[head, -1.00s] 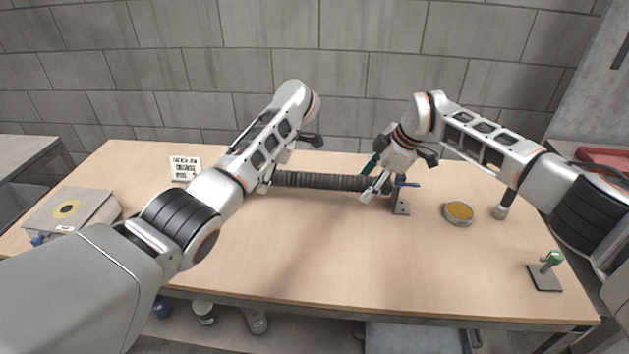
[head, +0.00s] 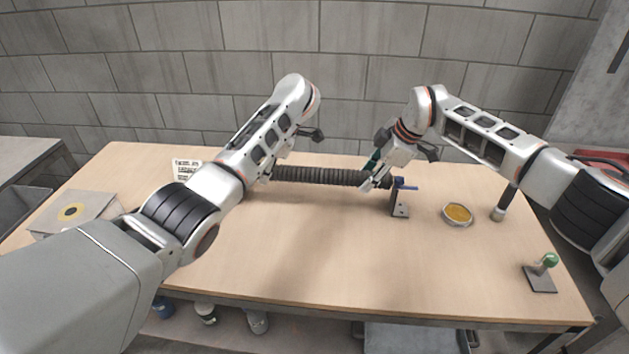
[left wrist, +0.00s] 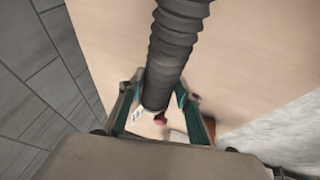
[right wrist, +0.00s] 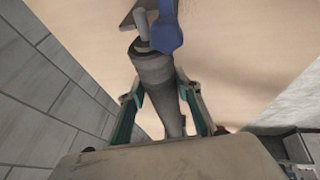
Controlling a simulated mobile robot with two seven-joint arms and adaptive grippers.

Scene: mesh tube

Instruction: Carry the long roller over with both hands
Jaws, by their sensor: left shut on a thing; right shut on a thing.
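The long roller (head: 320,177) is a dark, ribbed tube lying crosswise near the back of the table, between my two grippers. My left gripper is hidden behind its own arm in the head view. In the left wrist view my left gripper (left wrist: 160,105) is shut around the roller (left wrist: 178,40) near its left end. My right gripper (head: 375,182) is shut on the roller's smoother right end, which also shows between the fingers in the right wrist view (right wrist: 158,85). I cannot tell for certain how high the roller is above the table.
A dark bracket with a blue handle (head: 400,200) stands by the roller's right end. Right of it are a round yellow dish (head: 457,214), a dark upright post (head: 503,203) and a green-knobbed lever (head: 545,270). A box (head: 75,212) and a sign (head: 185,169) are at left. The front middle is clear.

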